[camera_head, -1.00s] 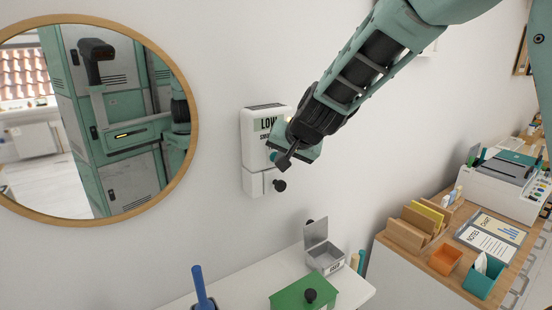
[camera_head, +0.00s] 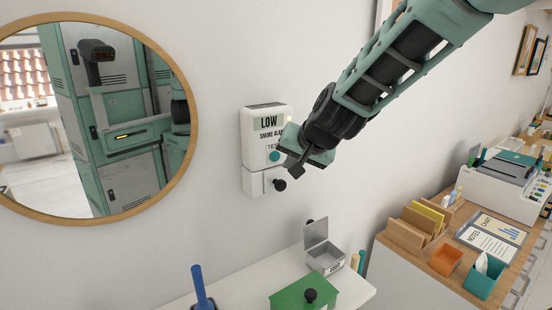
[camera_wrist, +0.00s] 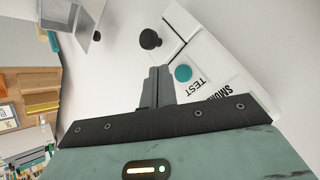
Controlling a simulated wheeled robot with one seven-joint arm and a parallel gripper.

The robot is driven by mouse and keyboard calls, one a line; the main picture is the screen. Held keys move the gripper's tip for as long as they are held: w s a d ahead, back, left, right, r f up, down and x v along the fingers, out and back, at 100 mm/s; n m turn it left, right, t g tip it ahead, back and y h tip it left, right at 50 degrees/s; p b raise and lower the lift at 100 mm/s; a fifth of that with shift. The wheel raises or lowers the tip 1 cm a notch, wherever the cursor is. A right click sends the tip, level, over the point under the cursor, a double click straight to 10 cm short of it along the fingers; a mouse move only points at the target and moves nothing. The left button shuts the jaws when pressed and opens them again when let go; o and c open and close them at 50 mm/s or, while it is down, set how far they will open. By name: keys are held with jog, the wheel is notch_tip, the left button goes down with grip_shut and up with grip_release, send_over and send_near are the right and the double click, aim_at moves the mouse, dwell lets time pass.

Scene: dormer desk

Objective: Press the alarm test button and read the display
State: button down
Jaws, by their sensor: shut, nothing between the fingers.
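The white smoke alarm (camera_head: 254,150) is fixed to the wall, and its display (camera_head: 268,122) reads "LOW". Below the display is lettering that starts "SMOKE ALA", partly covered by my gripper. The teal round test button (camera_head: 275,156) now shows in the head view, and in the wrist view (camera_wrist: 183,73) it sits beside the word "TEST". A black knob (camera_head: 280,185) sticks out at the alarm's lower part. My gripper (camera_head: 293,170) is shut and empty, just right of the button and in front of the alarm. In the wrist view its fingertips (camera_wrist: 157,72) appear apart from the button.
A round mirror (camera_head: 187,150) hangs at left. Below the alarm, a white shelf (camera_head: 245,290) holds an open metal box (camera_head: 325,260), a green box (camera_head: 290,296) and a blue-handled item (camera_head: 199,285). A wooden desk (camera_head: 415,257) with organisers stands at right. The wall around the alarm is clear.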

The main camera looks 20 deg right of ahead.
jog(key=s, duration=0.1)
jog(key=s+d, duration=0.1)
jog(key=shift+s, duration=0.3)
dwell(0.5)
jog(key=s+a+f+n+g+y+b, duration=0.1)
jog(key=s+a+f+n+g+b, duration=0.3)
jog(key=s, duration=0.5)
jog(key=s+a+f+n+g+y+b, duration=0.1)
jog(key=s+a+f+n+g+b, duration=0.15)
jog(key=s+a+f, duration=0.55)
jog(key=s+d+f+n+g+h+b, duration=0.1)
jog(key=s+d+f+n, duration=0.1)
jog(key=s, duration=0.5)
jog(key=s+d+f+n+g+h+b, duration=0.1)
jog(key=s+d+f+n+h, duration=0.1)
jog(key=s, duration=0.5)
jog(key=shift+s+d+f+n+b, duration=0.3)
jog(key=shift+d+f+n, duration=0.2)
jog(key=shift+n, duration=0.65)
